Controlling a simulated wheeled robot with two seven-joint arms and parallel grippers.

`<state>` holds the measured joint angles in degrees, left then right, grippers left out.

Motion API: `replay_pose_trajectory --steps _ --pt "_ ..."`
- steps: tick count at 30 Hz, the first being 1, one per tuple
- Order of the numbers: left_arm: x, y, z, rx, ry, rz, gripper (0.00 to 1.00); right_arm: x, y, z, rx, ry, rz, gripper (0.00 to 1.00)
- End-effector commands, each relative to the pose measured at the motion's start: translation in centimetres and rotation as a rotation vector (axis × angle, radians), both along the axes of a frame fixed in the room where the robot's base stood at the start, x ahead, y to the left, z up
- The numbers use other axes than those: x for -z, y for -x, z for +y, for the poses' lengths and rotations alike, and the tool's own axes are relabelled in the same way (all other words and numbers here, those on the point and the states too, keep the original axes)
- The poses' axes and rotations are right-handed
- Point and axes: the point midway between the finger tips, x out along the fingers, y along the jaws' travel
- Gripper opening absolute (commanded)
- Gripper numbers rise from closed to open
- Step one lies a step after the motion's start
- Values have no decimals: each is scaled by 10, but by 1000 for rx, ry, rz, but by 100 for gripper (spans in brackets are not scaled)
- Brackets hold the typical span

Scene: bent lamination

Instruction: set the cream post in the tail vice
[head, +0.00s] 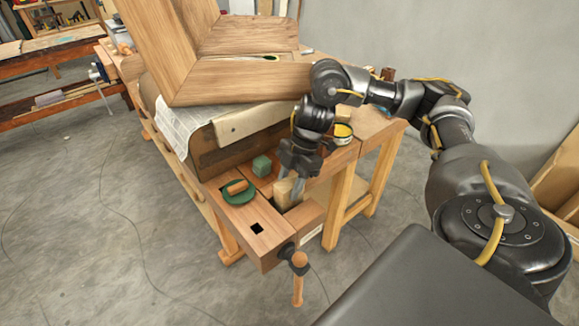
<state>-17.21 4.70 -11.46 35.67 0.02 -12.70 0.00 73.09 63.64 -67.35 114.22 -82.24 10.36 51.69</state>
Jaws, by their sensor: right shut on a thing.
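The cream post (282,193) is a short pale block at the near end of the workbench. My right gripper (292,184) reaches down from above and is shut on it. The post stands roughly upright at the gap of the tail vice (305,214); I cannot tell whether its lower end is inside the gap or just above it. The vice's wooden handle (298,288) hangs down at the bench's front corner. The gripper's fingers hide part of the post's top. My left gripper is not in view.
A green dish (239,197) with a small wooden piece in it and a green block (261,166) stand left of the post. A square hole (257,228) is in the benchtop. A large wooden frame (235,82) and a yellow-topped tin (343,131) are behind.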

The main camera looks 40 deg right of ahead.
Motion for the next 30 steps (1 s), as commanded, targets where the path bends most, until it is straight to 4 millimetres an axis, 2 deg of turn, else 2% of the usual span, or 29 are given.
replay_pose_trajectory --steps 30 --pt "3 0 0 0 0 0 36 12 0 0 0 0 -1 10"
